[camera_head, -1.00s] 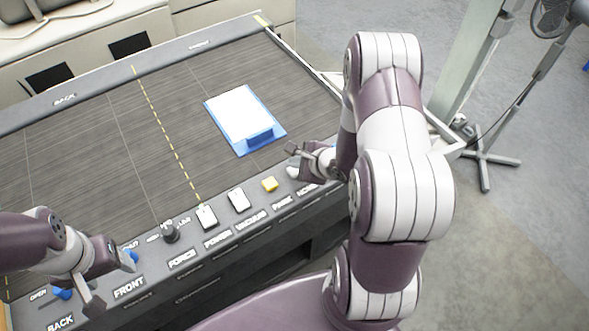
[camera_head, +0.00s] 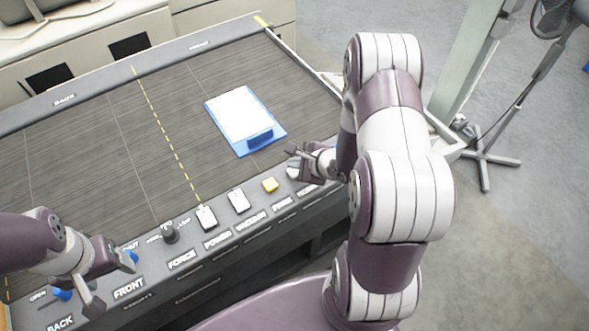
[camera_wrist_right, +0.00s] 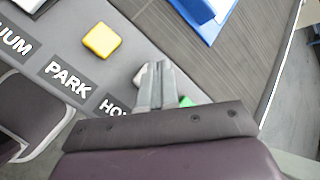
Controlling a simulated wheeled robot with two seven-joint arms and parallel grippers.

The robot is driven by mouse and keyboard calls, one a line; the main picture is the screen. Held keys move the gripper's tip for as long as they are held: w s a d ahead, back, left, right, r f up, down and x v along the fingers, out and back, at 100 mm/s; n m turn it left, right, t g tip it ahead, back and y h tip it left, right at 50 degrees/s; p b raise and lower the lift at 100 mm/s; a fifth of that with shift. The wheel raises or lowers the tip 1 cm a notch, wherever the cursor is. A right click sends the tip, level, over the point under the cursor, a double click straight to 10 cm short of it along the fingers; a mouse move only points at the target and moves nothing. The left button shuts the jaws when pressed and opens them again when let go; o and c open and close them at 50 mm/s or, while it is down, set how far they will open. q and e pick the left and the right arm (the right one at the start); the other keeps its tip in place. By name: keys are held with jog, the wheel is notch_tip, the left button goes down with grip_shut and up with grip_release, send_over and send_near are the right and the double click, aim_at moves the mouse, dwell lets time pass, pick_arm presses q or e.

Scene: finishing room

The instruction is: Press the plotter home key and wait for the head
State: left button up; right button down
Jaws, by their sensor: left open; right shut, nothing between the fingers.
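The plotter's control strip (camera_head: 205,245) runs along the front of its dark flat bed (camera_head: 90,150). The home key (camera_head: 292,173), pale in the head view, sits at the strip's right end, partly hidden by my right gripper (camera_head: 293,157). In the right wrist view, my right gripper (camera_wrist_right: 155,72) is shut and empty, its tips over the pale key's edge; I cannot tell whether they touch. The HOME label (camera_wrist_right: 113,106) is partly covered. My left gripper (camera_head: 112,283) is open and empty by the FRONT label. I cannot make out the plotter head.
The yellow PARK key (camera_head: 270,184) sits left of the home key, with white VACUUM (camera_head: 238,201) and POWER (camera_head: 206,217) keys beyond. A black knob (camera_head: 170,233) and blue switches (camera_head: 62,294) follow leftward. A blue clipboard (camera_head: 277,133) with white paper lies on the bed.

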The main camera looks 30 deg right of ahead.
jog(key=shift+f, duration=0.15)
dwell(0.5)
jog(key=shift+f, duration=0.25)
jog(key=shift+f, duration=0.55)
dwell(0.5)
dwell(0.4)
jog(key=shift+r+p, duration=0.95)
jog(key=shift+p, duration=0.15)
